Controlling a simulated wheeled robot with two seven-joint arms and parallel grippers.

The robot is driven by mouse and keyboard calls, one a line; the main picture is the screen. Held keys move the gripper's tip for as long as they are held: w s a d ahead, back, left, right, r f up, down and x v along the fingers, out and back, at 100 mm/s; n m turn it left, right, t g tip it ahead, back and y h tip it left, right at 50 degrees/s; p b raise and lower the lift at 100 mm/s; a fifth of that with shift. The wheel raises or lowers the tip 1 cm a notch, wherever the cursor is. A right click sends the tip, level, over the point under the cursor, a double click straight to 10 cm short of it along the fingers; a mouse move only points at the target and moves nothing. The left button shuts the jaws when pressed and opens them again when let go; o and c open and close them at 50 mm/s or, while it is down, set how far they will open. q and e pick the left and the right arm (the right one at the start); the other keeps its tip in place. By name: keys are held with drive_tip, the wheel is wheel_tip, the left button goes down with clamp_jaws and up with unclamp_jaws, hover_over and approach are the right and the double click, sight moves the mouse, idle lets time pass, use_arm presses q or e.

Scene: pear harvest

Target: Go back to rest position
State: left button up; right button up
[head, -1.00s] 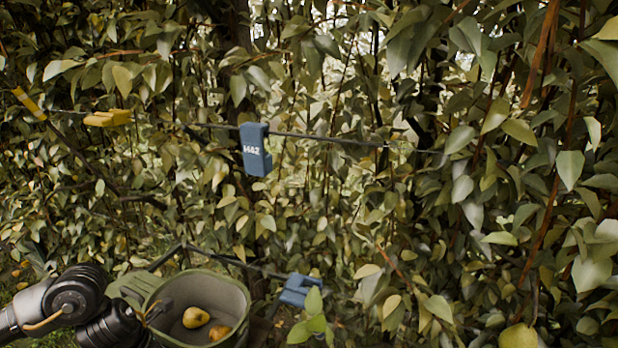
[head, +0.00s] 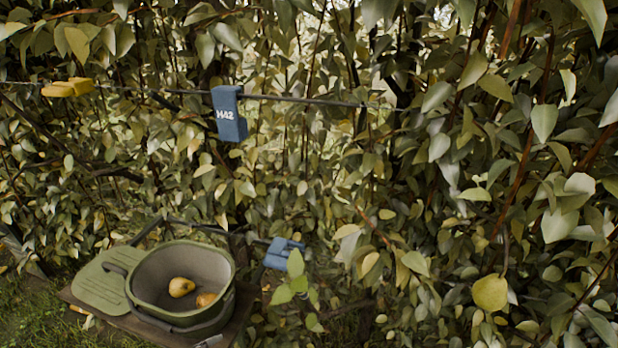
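Neither of my grippers shows in the head view now, and no part of my arms is clearly in sight. A green bucket (head: 222,262) stands at the lower left on a dark wooden board (head: 75,299). Two yellow pears lie inside it, one (head: 181,287) near the middle and one (head: 205,299) partly hidden by the near rim. A green lid (head: 100,288) lies beside the bucket on its left. Another pear (head: 490,292) hangs among the leaves at the lower right.
Dense foliage fills most of the view. A wire crosses it with a blue tag (head: 229,114) marked with white characters and a yellow clip (head: 68,88). A second blue clip (head: 284,254) sits lower, right of the bucket. Grass (head: 60,325) shows at the lower left.

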use_arm(q)
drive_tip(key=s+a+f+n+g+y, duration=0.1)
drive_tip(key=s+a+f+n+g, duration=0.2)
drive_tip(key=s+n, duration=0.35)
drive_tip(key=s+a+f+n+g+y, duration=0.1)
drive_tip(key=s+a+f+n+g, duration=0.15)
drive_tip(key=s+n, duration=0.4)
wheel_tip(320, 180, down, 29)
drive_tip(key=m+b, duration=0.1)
drive_tip(key=b, duration=0.4)
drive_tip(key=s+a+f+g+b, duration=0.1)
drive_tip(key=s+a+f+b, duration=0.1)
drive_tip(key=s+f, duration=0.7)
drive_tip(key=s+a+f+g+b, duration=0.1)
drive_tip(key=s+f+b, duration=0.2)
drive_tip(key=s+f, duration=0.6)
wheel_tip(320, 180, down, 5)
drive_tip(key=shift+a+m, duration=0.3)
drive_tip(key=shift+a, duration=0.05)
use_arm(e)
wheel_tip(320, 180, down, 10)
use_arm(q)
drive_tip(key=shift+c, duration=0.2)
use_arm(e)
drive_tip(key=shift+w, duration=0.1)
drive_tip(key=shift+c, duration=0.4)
